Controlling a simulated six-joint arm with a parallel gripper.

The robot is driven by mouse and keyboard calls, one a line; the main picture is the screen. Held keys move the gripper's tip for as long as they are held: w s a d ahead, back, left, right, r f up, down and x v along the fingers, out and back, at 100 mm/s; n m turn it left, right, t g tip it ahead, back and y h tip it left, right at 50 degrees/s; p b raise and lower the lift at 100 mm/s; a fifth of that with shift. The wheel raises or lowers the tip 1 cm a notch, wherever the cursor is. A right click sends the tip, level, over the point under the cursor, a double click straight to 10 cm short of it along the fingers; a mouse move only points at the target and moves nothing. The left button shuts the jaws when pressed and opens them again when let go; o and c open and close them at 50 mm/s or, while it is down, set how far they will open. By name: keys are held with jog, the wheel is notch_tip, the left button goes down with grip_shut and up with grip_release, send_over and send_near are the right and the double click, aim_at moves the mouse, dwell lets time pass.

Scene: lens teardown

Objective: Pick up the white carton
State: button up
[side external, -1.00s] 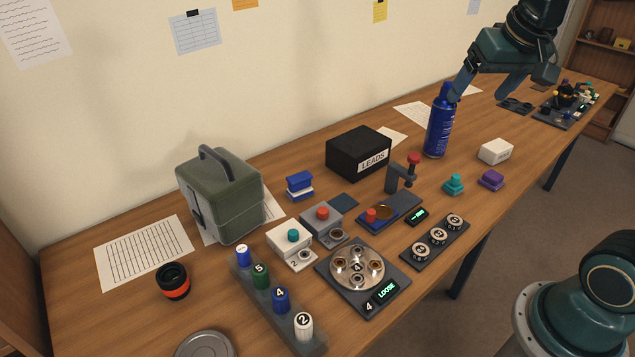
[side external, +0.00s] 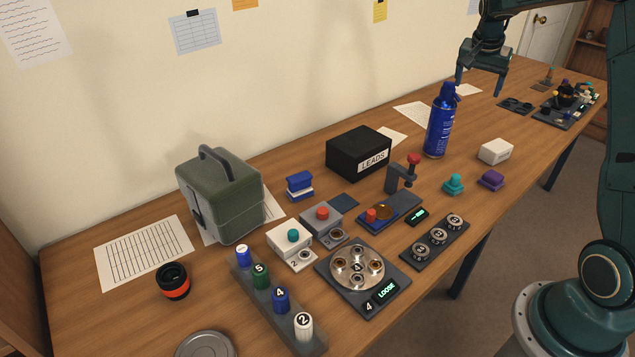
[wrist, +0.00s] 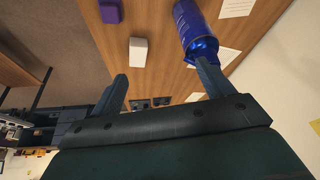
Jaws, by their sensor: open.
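The white carton (side external: 495,151) is a small box lying on the right part of the table in the side view, right of the blue spray can (side external: 438,122). In the wrist view the carton (wrist: 138,51) shows at upper middle, beyond the fingertips. My gripper (side external: 480,88) is in the air above the table, behind the can, with its fingers apart and pointing down. In the wrist view my gripper (wrist: 160,70) has nothing between its fingers; the blue can (wrist: 195,32) appears just beyond the right finger. Whether they touch cannot be told.
Purple (side external: 491,180) and teal (side external: 453,184) pieces sit in front of the carton. A black LEADS box (side external: 358,153) stands left of the can. The tabletop around the carton is clear.

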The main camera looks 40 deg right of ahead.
jog(key=s+d+f+m+g, duration=0.25)
jog(key=d+f+m, duration=0.25)
jog(key=d+f, duration=0.85)
send_near(497, 145)
jog(key=shift+x, duration=2.55)
jog(key=shift+s+d, duration=0.1)
jog(key=shift+s, duration=0.1)
jog(key=shift+f, duration=0.15)
jog(key=shift+x, duration=2.45)
jog(key=shift+f, duration=0.25)
jog(key=c, duration=1.1)
notch_tip(497, 145, up, 21)
jog(key=shift+f, duration=0.2)
